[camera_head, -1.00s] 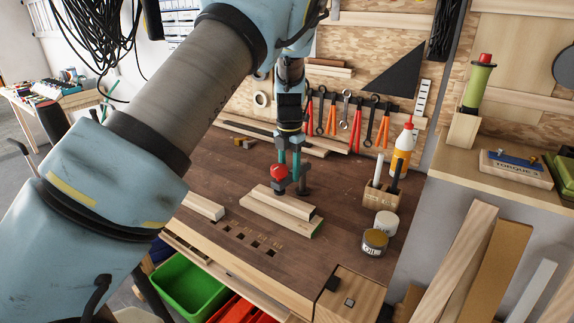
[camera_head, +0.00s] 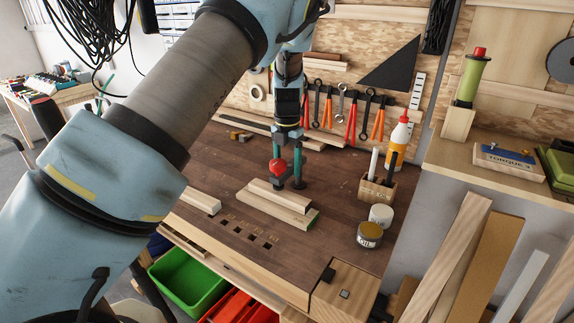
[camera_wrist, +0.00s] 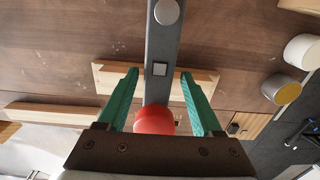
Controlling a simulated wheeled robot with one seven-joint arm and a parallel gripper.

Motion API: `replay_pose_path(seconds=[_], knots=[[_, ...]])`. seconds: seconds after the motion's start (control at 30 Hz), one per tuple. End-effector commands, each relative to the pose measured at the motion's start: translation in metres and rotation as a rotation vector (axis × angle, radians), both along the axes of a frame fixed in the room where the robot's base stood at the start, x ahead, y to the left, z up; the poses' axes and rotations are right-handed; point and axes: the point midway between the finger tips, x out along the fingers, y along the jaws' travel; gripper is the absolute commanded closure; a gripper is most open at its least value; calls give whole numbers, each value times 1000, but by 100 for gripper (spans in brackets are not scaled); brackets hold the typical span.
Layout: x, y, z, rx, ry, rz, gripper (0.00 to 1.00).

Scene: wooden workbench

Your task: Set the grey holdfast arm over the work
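The grey holdfast arm (camera_wrist: 161,40) runs from the top of the wrist view down between my fingers, with a round grey end and a red ball (camera_wrist: 154,120) near my palm. The ball (camera_head: 278,167) also shows in the head view. My gripper (camera_wrist: 160,72) is open. Its teal fingers stand either side of the arm with small gaps. In the head view my gripper (camera_head: 288,184) is just behind the work, two stacked pale boards (camera_head: 279,195). In the wrist view the arm crosses over a board (camera_wrist: 112,80); its height is unclear. The head view mostly hides the arm.
An oil tin (camera_head: 370,235), a white pot (camera_head: 381,215) and a wooden pen block (camera_head: 376,193) stand right of the boards. A short wood piece (camera_head: 200,201) lies left. Square holes (camera_head: 252,236) line the bench front. The glue bottle (camera_head: 398,142) stands at the back right.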

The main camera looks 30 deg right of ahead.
Motion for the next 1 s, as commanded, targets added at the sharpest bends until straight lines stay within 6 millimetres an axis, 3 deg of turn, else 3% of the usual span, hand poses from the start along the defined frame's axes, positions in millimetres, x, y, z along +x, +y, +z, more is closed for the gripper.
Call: replay_pose_path(seconds=[0.43, 0.8, 1.0], knots=[[1, -1, 10, -2, -4, -2, 25], [1, -1, 77, -3, -4, -3, 25], [1, 0, 102, -1, -2, -2, 25]])
